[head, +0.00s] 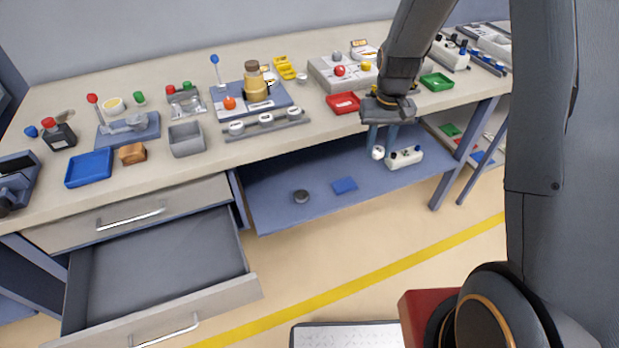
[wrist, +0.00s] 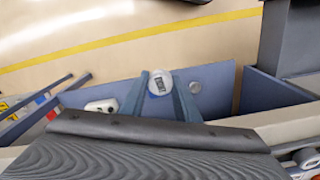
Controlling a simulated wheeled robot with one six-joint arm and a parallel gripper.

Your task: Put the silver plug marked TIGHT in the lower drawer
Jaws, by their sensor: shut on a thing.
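My gripper (head: 379,147) hangs in front of the table's front edge, above the blue lower shelf. In the wrist view my gripper (wrist: 160,88) has its two blue fingers shut on a small round silver-white plug (wrist: 159,82). The plug has a dark mark on its face, too small to read. It also shows at the fingertips in the head view (head: 378,153). The lower drawer (head: 160,265) at the left is pulled out, and its grey floor looks empty. The upper drawer (head: 130,212) above it is shut.
The lower shelf (head: 290,215) holds a dark disc (head: 301,196), a blue pad (head: 344,185) and a white block with knobs (head: 405,158). The tabletop is crowded with trays and fixtures. A table leg (head: 465,150) stands right of my gripper. The floor in front is mostly clear.

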